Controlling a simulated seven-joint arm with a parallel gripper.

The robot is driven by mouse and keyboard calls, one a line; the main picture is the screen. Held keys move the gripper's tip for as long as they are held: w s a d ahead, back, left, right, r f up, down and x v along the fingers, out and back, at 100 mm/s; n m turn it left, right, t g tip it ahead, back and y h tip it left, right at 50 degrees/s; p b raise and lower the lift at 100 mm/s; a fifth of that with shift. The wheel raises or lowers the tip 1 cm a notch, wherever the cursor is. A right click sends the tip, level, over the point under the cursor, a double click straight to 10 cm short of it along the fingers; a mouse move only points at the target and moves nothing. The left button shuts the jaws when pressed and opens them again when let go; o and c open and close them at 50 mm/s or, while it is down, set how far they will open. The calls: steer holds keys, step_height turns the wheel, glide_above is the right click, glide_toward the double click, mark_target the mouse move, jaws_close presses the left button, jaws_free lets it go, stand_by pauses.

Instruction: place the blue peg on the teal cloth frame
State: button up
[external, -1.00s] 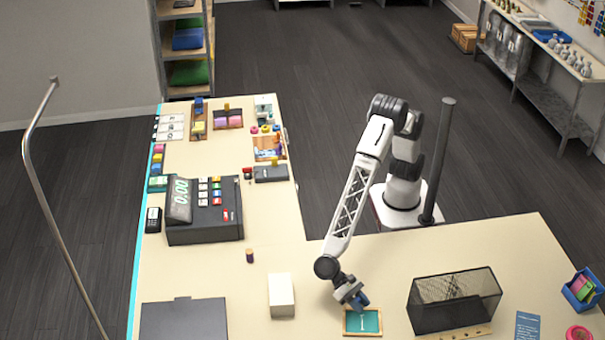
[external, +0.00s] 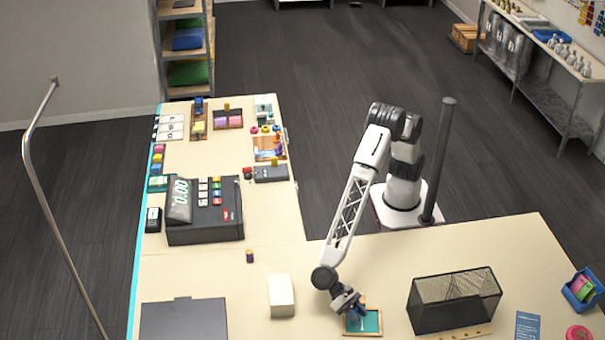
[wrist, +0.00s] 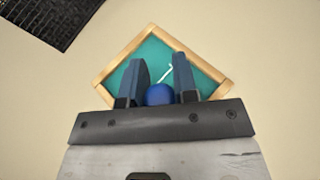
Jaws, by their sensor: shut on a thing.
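The teal cloth frame (external: 372,325) lies flat on the counter, with a wooden border around teal cloth and a small white mark on it. It also shows in the wrist view (wrist: 207,83), turned like a diamond. My gripper (external: 357,314) is low over the left part of the frame. In the wrist view my gripper (wrist: 160,85) is shut on the blue peg (wrist: 159,95), whose round blue end shows between the fingers. The peg appears over the near part of the teal cloth. Whether its lower end touches the cloth cannot be told.
A black mesh basket (external: 455,302) stands to the right of the frame, and a white block (external: 281,296) to its left. A dark flat panel (external: 184,319) lies further left. The cash register (external: 205,222) stands behind. Bare counter surrounds the frame.

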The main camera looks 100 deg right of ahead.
steer(key=shift+f, duration=0.6)
steer(key=shift+f, duration=0.15)
steer(key=o, duration=0.9)
steer(key=shift+w+d+r, duration=0.1)
steer(key=shift+d+r, duration=0.05)
steer(key=shift+r, duration=0.1)
steer(key=v, duration=1.1)
steer(key=shift+w+d+r, duration=0.1)
steer(key=shift+d+r, duration=0.1)
